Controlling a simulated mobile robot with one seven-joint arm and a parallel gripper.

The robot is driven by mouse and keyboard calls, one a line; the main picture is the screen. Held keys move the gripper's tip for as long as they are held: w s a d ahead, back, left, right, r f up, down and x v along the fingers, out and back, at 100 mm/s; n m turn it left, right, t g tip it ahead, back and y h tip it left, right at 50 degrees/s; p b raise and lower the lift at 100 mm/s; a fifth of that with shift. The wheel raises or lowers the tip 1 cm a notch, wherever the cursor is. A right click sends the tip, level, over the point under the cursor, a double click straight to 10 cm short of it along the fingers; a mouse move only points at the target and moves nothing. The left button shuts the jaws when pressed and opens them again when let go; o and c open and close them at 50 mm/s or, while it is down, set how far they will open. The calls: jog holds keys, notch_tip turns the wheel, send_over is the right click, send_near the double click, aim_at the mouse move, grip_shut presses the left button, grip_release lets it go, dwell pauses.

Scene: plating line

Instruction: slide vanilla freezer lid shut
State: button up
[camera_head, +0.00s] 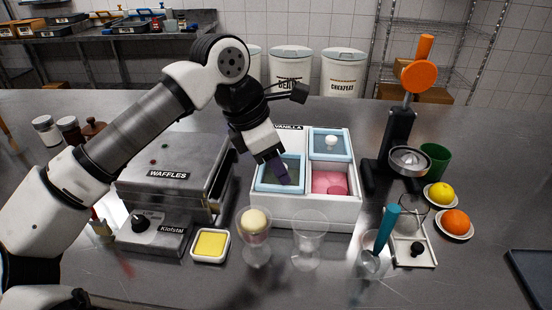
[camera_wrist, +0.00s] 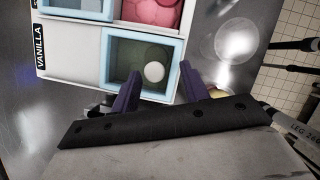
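The white freezer (camera_head: 312,215) stands on the counter with the VANILLA label at its back left. Its vanilla lid (camera_head: 262,186) is a blue-framed, dark clear panel over the front of the left bay. Behind the lid, the left bay looks plain white. The wrist view shows the lid's frame (camera_wrist: 144,35) and its round white knob (camera_wrist: 153,72).
The right lid (camera_head: 331,155) sits at the back, leaving pink ice cream (camera_head: 330,183) open in front. A filled glass (camera_head: 256,240) and an empty glass (camera_head: 310,238) stand before the freezer. The waffle iron (camera_head: 170,190) is left, the orange-handled press (camera_head: 400,130) right.

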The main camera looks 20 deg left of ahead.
jog(key=shift+w, duration=0.1)
jog(key=shift+a+r, duration=0.15)
jog(key=shift+r, duration=0.05)
jog(key=b+v, duration=0.1)
jog(key=v, duration=1.2)
